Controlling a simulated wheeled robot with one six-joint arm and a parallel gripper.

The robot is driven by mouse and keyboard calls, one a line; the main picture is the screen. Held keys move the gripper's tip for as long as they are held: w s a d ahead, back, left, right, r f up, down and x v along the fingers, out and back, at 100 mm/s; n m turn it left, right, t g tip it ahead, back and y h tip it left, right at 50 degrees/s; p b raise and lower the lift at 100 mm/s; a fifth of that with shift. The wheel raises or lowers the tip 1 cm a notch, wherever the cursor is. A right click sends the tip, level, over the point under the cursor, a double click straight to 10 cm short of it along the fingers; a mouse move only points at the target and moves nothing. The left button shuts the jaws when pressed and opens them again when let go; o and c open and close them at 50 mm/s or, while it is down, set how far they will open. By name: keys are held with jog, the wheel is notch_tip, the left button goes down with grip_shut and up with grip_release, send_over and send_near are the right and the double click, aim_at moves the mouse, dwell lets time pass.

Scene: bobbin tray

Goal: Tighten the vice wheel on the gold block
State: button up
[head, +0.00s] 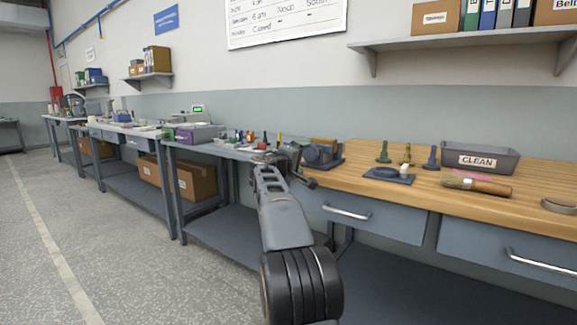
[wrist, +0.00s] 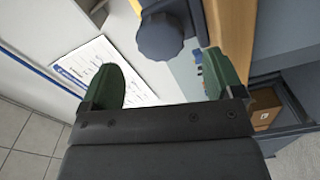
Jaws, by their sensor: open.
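The vice (head: 322,157) is dark blue and stands on the wooden bench, near its left end. The gold block (head: 325,142) shows as a tan piece at its top. In the wrist view the vice wheel (wrist: 160,34) is a dark blue lobed knob. It lies ahead of my gripper (wrist: 162,62), between the two green fingers in the picture. The fingers are spread and hold nothing; they look short of the wheel. In the head view my gripper (head: 293,157) is just left of the vice and hides the wheel.
Right of the vice are several bolt-like pieces (head: 383,153), a small blue plate (head: 388,175), a brush (head: 478,185) and a grey CLEAN tray (head: 492,160). A grey bench (head: 215,149) with small items adjoins on the left. Drawer handles (head: 346,212) jut from the front.

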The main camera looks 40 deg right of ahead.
jog(key=v, duration=0.7)
jog(key=shift+a, duration=0.3)
